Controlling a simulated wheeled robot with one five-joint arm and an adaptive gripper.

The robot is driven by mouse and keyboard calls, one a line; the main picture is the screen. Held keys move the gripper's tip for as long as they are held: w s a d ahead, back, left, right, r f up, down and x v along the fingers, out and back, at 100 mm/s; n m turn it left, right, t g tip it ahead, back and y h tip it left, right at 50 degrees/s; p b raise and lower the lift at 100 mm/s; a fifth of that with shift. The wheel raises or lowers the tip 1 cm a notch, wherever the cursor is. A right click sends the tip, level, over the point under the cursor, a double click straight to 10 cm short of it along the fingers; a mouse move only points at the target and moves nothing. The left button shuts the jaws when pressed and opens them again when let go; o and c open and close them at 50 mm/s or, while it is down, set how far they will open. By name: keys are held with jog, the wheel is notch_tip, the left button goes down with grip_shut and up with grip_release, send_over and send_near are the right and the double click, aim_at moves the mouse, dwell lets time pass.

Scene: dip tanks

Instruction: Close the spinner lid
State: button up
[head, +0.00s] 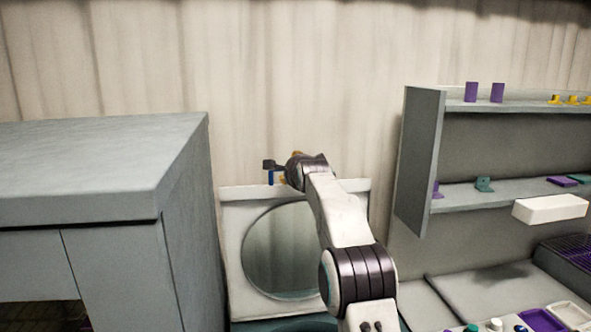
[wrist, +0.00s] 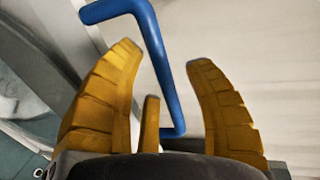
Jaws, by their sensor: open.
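The spinner lid (head: 233,214) stands raised and open behind my arm in the head view, a pale panel with a round clear window (head: 275,245). Its blue handle (head: 271,177) is at the top edge. My gripper (head: 284,168) is at that handle, and my arm hides the right part of the lid. In the wrist view, the bent blue handle (wrist: 162,65) passes between the yellow fingers of my gripper (wrist: 164,57). The fingers are spread, with gaps to the handle on both sides. Whether the handle touches the palm cannot be told.
A large grey cabinet (head: 90,165) stands close on the left. Grey shelves (head: 425,150) with small purple, teal and yellow parts stand on the right. Below them are a white bin (head: 550,208) and a bench with bottles and trays. A curtain-like wall is behind.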

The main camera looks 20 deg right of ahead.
jog(key=shift+c, duration=0.2)
grip_shut()
dwell(0.3)
